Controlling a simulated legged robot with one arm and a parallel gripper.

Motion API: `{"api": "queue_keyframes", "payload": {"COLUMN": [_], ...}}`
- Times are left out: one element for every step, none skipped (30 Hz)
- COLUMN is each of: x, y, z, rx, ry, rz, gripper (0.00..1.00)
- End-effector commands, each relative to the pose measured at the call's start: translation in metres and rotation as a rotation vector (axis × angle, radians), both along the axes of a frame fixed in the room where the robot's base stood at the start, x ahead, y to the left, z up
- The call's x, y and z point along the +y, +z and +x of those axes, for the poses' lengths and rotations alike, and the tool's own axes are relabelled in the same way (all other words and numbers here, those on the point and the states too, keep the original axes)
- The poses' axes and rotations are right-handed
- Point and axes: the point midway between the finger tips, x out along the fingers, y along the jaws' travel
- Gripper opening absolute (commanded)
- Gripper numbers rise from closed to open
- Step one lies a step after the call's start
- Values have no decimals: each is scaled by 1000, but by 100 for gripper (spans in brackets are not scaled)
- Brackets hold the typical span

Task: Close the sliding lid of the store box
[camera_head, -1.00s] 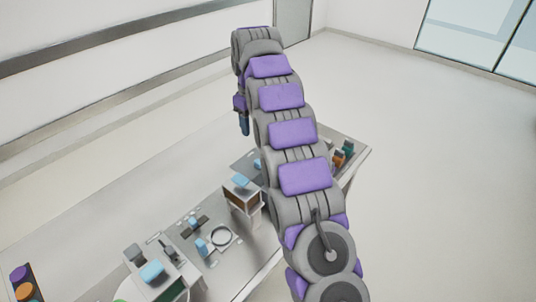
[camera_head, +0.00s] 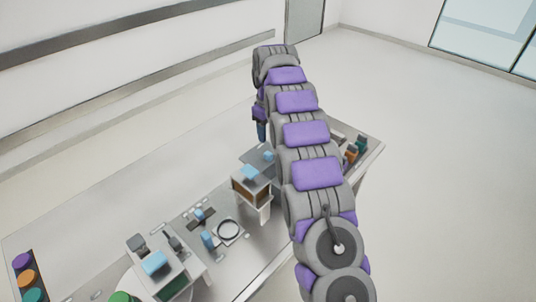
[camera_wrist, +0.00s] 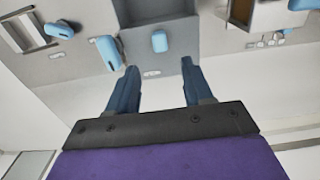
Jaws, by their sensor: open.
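A box with a brown front (camera_head: 250,191), which looks like the store box, stands on the bench with a light blue block (camera_head: 250,172) on top. A grey flat panel (camera_head: 257,160) behind it carries a small blue knob (camera_head: 268,156). In the wrist view a blue knob (camera_wrist: 159,41) stands on a grey surface, ahead of and between my fingers. My gripper (camera_wrist: 159,68) is open and empty, its two blue fingers apart. In the head view one blue finger (camera_head: 262,131) hangs down beyond the panel. My arm hides part of the bench.
The bench (camera_head: 105,237) also holds a ring on a plate (camera_head: 229,230), a blue-topped unit (camera_head: 155,263) and coloured discs (camera_head: 27,279) at left. Small orange and green items (camera_head: 356,150) stand at the far right end. The floor (camera_head: 440,200) at right is clear.

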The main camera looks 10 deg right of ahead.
Motion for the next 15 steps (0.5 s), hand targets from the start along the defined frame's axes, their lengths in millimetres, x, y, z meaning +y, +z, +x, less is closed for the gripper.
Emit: {"api": "queue_keyframes", "payload": {"x": [0, 0, 0, 0, 0, 0, 0, 0, 0, 0, 0, 0, 0, 0, 0], "y": [-12, -18, -26, -32, -37, -45, -51, -57, -64, -68, -72, -77, -80, -84, -87], "z": [-1, -1, -2, -1, -1, -1, -1, -2, -2, -1, -1, 0, 0, 0, -1], "rx": [4, 6, 7, 6, 4, 4, 5, 7, 7, 5, 3, 1, 1, 1, 1], "ry": [0, 0, 0, 0, 1, 1, 1, 1, 1, 1, 1, 1, 1, 1, 1], "rz": [0, 0, 0, 0, 0, 0, 0, 0, 0, 0, 0, 0, -1, 0, 0], "gripper": [51, 51, 51, 51, 51, 51, 51, 51, 51, 51, 51, 51, 51, 51, 51]}}
